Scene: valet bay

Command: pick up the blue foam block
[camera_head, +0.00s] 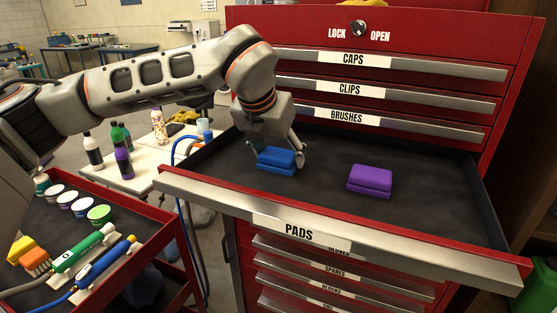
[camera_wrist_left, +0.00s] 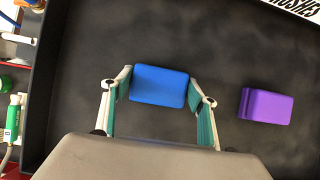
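The blue foam block (camera_head: 277,159) is in the open PADS drawer (camera_head: 330,200), towards its left side. It also shows in the left wrist view (camera_wrist_left: 160,86), between the two fingertips. My left gripper (camera_head: 276,150) points down over the block, with one finger on either side. In the left wrist view the left gripper (camera_wrist_left: 161,84) has its fingertips very close to the block's left and right edges. I cannot tell whether both pads press on it, or whether the block touches the drawer floor. My right gripper is not in view.
A purple block (camera_head: 370,180) lies to the right of the blue block in the same drawer, with bare floor between them. The red cabinet (camera_head: 430,35) rises behind. A red cart (camera_head: 165,225) with cups and tools stands at lower left, and bottles stand on a white table (camera_head: 150,160).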

